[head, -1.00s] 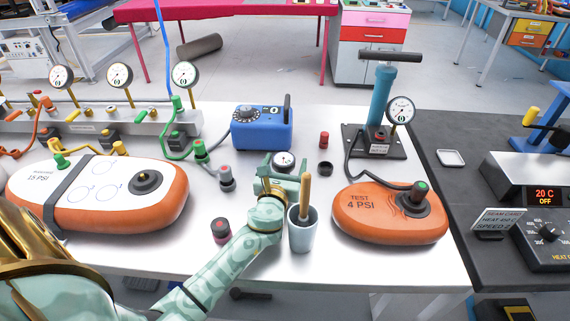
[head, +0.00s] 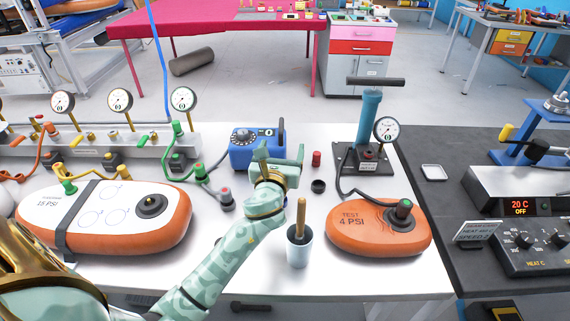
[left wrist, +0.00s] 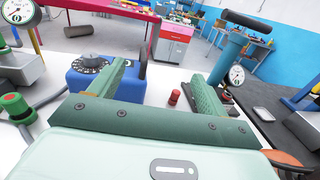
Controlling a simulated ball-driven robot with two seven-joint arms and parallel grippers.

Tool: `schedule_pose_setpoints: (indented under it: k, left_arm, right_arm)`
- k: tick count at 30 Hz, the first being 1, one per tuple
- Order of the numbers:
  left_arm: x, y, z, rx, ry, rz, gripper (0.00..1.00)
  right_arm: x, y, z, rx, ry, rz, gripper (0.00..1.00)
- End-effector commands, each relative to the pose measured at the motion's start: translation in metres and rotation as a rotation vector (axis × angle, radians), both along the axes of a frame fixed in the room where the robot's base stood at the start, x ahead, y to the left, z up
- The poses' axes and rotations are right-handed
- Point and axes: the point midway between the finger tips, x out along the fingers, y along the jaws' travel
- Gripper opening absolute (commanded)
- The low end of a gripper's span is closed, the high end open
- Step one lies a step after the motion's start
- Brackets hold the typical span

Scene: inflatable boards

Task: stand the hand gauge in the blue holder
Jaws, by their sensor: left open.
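My left gripper (head: 281,155) is open over the middle of the white table, in front of the blue box. In the left wrist view its two green fingers (left wrist: 163,85) stand wide apart with nothing seen between them. The hand gauge cannot be made out now; the gripper covers that part of the table in the head view. I cannot make out a blue holder for certain. The blue box (head: 243,158) with a black dial stands just beyond the gripper and also shows in the left wrist view (left wrist: 120,88). My right gripper is not in view.
A pale cup (head: 299,253) with a wooden-handled brush stands right of my forearm. Orange-edged inflatable boards lie left (head: 170,225) and right (head: 372,238). A blue pump (head: 370,118) stands behind.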

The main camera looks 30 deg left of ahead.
Motion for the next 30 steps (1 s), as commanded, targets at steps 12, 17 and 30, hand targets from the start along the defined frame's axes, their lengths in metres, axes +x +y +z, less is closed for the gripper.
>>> schedule_pose_setpoints:
  k: [12,17,30]
  left_arm:
    - [-0.057,-0.046,0.071,0.005,0.0,-0.113,0.77]
    - [-0.085,-0.067,0.089,0.002,0.002,-0.174,0.77]
    - [-0.144,-0.106,0.106,0.002,0.001,-0.307,0.77]
  right_arm:
    - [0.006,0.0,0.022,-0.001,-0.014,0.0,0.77]
    - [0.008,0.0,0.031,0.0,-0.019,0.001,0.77]
    - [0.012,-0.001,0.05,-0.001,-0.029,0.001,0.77]
